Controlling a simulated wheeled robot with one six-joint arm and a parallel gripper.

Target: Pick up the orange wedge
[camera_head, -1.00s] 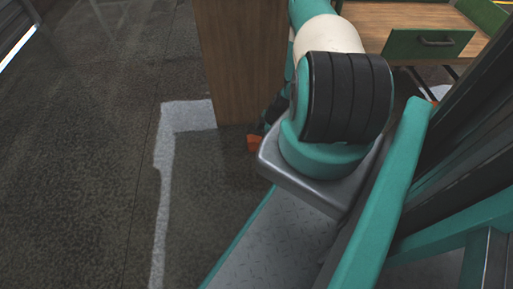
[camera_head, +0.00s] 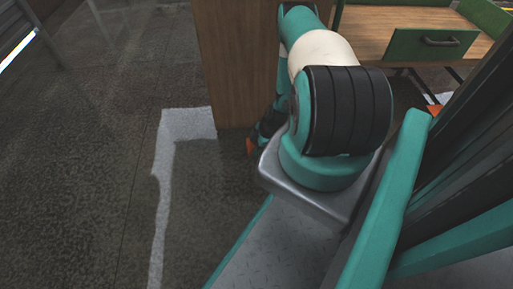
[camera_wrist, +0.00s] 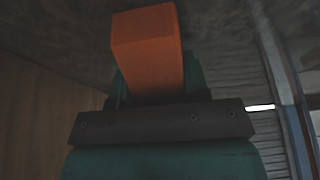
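In the head view, the wedge (camera_head: 250,146) is a small orange patch low beside the wooden panel, and most of my gripper is hidden behind my arm.
A tall wooden panel (camera_head: 237,70) stands close beside my arm. A wooden desk (camera_head: 385,30) with a green drawer (camera_head: 432,44) is at the upper right. A pale line (camera_head: 165,190) marks the dark floor, which is open to the left.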

